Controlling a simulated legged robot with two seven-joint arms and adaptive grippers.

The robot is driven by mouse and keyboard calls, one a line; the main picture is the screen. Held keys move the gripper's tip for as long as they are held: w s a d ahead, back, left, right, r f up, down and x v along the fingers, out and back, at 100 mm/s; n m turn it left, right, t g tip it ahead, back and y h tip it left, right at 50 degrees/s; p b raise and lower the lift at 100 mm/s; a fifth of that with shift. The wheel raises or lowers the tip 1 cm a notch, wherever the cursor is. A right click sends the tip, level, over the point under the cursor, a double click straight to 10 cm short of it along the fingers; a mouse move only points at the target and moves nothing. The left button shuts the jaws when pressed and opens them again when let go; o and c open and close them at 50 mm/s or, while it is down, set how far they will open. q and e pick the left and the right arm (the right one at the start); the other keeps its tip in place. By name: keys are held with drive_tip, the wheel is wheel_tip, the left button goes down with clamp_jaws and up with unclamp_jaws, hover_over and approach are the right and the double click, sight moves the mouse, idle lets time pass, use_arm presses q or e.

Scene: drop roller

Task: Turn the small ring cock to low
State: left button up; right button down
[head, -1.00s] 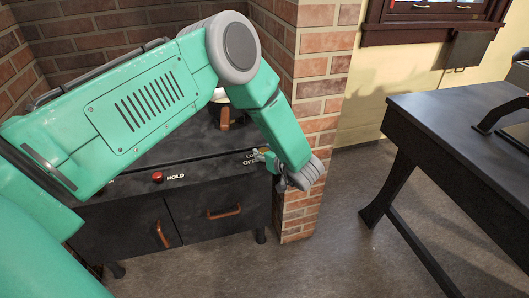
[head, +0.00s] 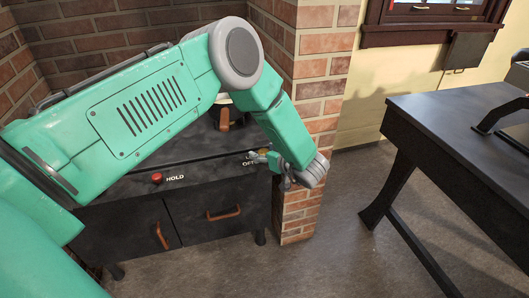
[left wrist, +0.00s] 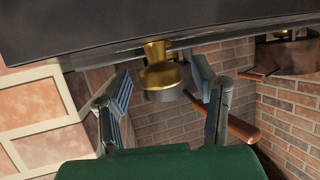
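The small ring cock (left wrist: 158,66) shows in the left wrist view as a brass knob with a dark lower part, at the edge of a dark panel. My left gripper (left wrist: 161,88) is open, with one finger on each side of the knob. A gap shows on both sides, and I see no clear contact. In the head view my left gripper (head: 272,166) is at the right front corner of the dark stove (head: 140,188). The OFF label (head: 250,162) shows beside it, the label above is partly covered, and I cannot make out the knob there. My right gripper is out of view.
A red button (head: 157,178) marked HOLD is on the stove front, above doors with copper handles (head: 224,214). A brick pillar (head: 318,100) stands close to my left wrist. A dark table (head: 455,125) is at the right, with open floor between.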

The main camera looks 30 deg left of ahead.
use_arm(q)
drive_tip(key=shift+d, duration=0.15)
drive_tip(key=v, duration=1.1)
drive_tip(key=shift+d+r, duration=0.25)
drive_tip(key=shift+d, duration=0.1)
drive_tip(key=shift+s, duration=0.1)
